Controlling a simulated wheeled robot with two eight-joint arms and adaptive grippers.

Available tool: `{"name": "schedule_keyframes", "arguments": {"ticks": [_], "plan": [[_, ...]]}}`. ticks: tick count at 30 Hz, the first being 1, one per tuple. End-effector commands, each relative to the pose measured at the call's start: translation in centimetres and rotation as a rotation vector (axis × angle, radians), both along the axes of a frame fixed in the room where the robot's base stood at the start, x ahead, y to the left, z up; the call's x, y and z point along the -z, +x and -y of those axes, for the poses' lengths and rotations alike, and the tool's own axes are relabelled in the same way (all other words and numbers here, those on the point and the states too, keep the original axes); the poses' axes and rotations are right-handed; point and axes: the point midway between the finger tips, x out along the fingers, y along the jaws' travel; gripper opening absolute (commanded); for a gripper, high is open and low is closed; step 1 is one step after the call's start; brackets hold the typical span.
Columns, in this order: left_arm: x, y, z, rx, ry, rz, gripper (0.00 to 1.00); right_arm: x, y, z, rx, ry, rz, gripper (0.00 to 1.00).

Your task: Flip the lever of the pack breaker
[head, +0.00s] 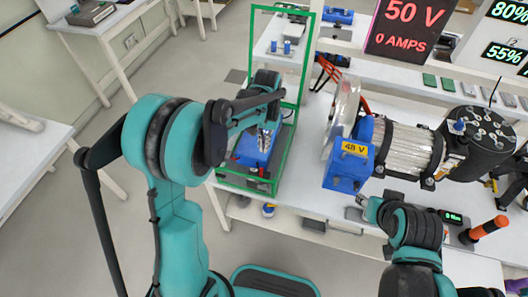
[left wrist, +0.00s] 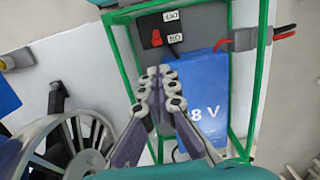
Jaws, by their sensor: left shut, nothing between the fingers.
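The pack breaker (left wrist: 187,22) is a dark grey box with a red lever (left wrist: 153,38) and two white labels, at the top of the left wrist view. The lever sits at the left, level with the lower label. My left gripper (left wrist: 160,74) is shut and empty, its fingertips just below the lever in that view; contact cannot be told. In the head view my left gripper (head: 265,138) reaches into the green frame (head: 287,150) over the blue pack (head: 252,152), and the lever is hidden. My right gripper (head: 366,205) is by the bench's front edge, its finger opening unclear.
A silver motor (head: 408,148) with a blue 48 V box (head: 346,178) stands right of the frame. A spoked wheel (left wrist: 72,145) shows at left in the wrist view. Green frame bars surround the pack. A red cable clamp (left wrist: 284,34) sits at the pack's right.

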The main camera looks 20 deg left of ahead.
Motion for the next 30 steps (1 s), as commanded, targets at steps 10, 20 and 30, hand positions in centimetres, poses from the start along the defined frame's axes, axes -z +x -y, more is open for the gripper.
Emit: {"name": "schedule_keyframes", "arguments": {"ticks": [10,20,30], "plan": [[6.5,-0.6,0.0,0.000,0.000,0.000,0.00,2.4,0.0,0.0,0.000,0.000,0.000,0.40],[8.8,-0.9,0.0,0.000,0.000,0.001,0.00,3.1,0.0,0.0,0.000,0.000,0.000,0.40],[8.7,-0.9,0.0,0.000,0.000,0.003,0.00,3.0,0.0,0.0,0.000,0.000,0.000,0.40]]}}
